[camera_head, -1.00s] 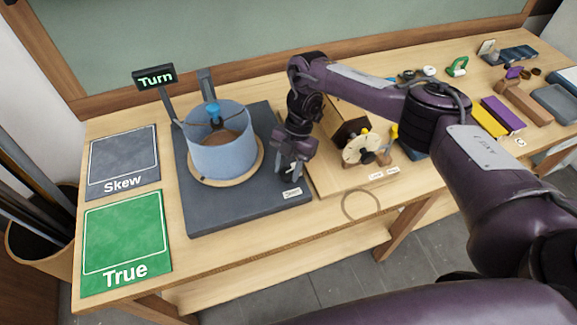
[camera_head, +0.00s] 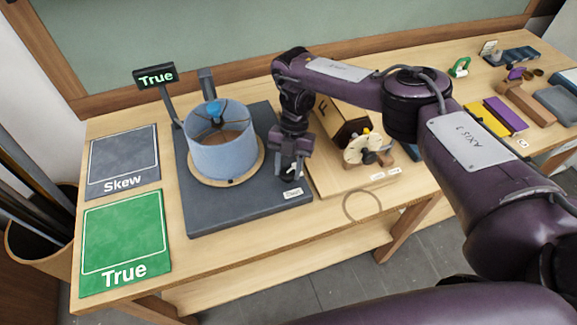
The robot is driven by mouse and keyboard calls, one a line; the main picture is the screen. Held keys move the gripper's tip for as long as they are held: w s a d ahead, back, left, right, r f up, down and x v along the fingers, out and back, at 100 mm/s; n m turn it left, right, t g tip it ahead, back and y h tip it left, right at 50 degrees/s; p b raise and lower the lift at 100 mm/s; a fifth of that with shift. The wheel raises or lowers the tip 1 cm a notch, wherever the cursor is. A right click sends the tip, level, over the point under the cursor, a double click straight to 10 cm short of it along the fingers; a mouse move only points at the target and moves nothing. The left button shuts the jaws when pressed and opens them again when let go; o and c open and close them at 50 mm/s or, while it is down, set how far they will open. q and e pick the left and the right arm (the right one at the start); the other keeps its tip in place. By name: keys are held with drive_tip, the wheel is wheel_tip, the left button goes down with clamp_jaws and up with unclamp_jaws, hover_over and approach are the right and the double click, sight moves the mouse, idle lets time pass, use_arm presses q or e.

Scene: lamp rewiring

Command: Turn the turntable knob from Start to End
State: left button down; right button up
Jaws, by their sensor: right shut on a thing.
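The turntable (camera_head: 190,174) is a round wooden disc on a dark grey base (camera_head: 230,212). A blue lampshade (camera_head: 222,150) with a bright blue piece in its top stands upright on it. The knob is at the base's right side, mostly hidden by my right gripper (camera_head: 290,176), which points down and is shut on it. A small white label (camera_head: 293,193) sits on the base just in front of the gripper; its text is too small to read surely. The display (camera_head: 155,76) behind the base reads "True". My left gripper is not in view.
A grey "Skew" mat (camera_head: 123,162) and a green "True" mat (camera_head: 126,240) lie empty at the left. A wooden block device (camera_head: 345,130) with a pale round face stands right of the gripper. Purple (camera_head: 503,112) and yellow blocks lie farther right.

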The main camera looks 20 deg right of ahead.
drive_tip(key=o, duration=1)
drive_tip(key=shift+c, duration=0.2)
drive_tip(key=b+v, duration=0.1)
drive_tip(key=v, duration=0.6)
drive_tip(key=shift+r, duration=0.3)
drive_tip(key=shift+w, duration=0.1)
